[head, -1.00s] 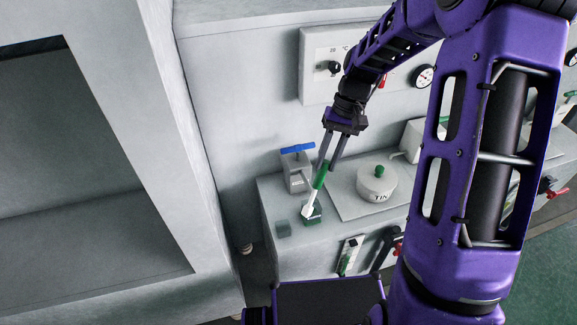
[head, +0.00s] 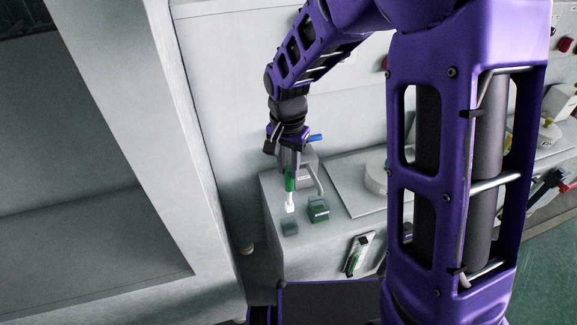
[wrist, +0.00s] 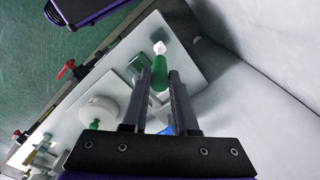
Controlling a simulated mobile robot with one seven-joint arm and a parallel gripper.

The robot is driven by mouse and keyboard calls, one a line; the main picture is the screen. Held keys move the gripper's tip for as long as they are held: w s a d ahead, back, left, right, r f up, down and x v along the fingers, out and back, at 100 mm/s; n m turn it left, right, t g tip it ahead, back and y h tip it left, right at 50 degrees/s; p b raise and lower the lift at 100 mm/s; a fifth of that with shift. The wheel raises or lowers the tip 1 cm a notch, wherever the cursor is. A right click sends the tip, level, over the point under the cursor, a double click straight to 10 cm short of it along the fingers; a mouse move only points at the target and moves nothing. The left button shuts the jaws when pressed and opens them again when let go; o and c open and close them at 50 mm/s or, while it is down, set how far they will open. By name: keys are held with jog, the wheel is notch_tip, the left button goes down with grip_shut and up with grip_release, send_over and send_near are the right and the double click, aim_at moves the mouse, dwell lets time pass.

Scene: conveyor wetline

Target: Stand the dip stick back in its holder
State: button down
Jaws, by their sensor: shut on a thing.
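The dip stick (head: 290,184) has a green handle and a white end. My gripper (head: 290,168) is shut on the handle, with the white end pointing down, nearly upright in the head view. The stick also shows in the wrist view (wrist: 161,76), white end away from the jaws. A green block with a pale label (head: 318,211) stands just right of the white end; it also shows in the wrist view (wrist: 138,66). A flat grey-green square (head: 289,226) lies just below the white end in the picture. I cannot tell which is the holder, or the end's height.
A white tin (head: 376,172) stands right of the stick, partly hidden by my arm; it also shows in the wrist view (wrist: 98,110). A grey box with a blue handle (head: 315,138) is behind my gripper. A tall pale cabinet wall (head: 165,120) rises at left.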

aim_at(288, 191)
notch_tip(288, 191, down, 7)
jog(key=b, duration=0.5)
jog(key=shift+f, duration=1.45)
jog(key=c, duration=0.6)
grip_release()
jog(key=r+p, duration=0.1)
jog(key=r, duration=0.7)
jog(key=r+p, duration=0.2)
jog(key=r, duration=0.7)
jog(key=shift+s+a+r, duration=0.1)
jog(key=shift+s+r, duration=0.1)
